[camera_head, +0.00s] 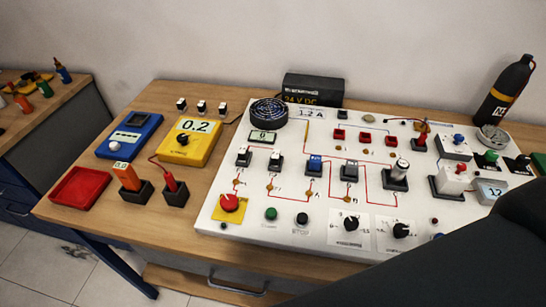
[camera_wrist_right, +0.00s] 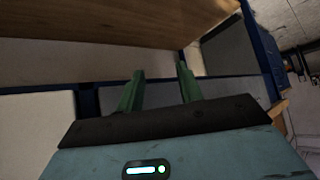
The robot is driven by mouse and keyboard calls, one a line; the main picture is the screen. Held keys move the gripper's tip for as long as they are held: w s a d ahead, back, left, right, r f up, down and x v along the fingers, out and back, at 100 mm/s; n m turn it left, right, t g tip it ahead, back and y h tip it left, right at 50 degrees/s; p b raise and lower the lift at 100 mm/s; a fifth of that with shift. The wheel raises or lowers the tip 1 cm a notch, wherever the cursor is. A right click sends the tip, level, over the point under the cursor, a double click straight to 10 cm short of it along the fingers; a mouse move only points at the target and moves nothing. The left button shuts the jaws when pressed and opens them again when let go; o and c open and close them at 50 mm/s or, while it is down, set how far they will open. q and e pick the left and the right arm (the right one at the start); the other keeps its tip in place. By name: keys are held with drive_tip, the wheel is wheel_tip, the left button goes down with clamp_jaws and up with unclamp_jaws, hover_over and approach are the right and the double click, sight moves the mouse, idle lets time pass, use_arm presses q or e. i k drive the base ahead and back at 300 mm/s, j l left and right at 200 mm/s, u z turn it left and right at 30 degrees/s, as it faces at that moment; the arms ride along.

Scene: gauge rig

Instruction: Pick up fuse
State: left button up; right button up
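I cannot name the fuse with certainty. A pale cylinder with a dark top (camera_head: 399,169) stands upright in a black holder on the right half of the white board and looks most like it. My right gripper (camera_wrist_right: 160,75) shows only in the right wrist view, where its two green fingers are apart with nothing between them. It is below or beside a wooden surface, away from the board's parts. The head view shows no gripper, only a dark arm link of mine at the lower right. My left gripper is not in view.
The white board (camera_head: 340,238) on the wooden table (camera_head: 130,225) carries switches, knobs and red wires. A yellow meter (camera_head: 200,150), a blue meter (camera_head: 112,140), a red tray (camera_head: 62,198) and two probes in holders stand left. A black bottle (camera_head: 500,105) stands at the back right.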

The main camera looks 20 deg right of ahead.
sight(275, 159)
drive_tip(key=k, duration=0.5)
drive_tip(key=z, duration=2.05)
drive_tip(key=k+j, duration=0.45)
drive_tip(key=j, duration=0.15)
drive_tip(key=k+j, duration=0.45)
drive_tip(key=j, duration=0.15)
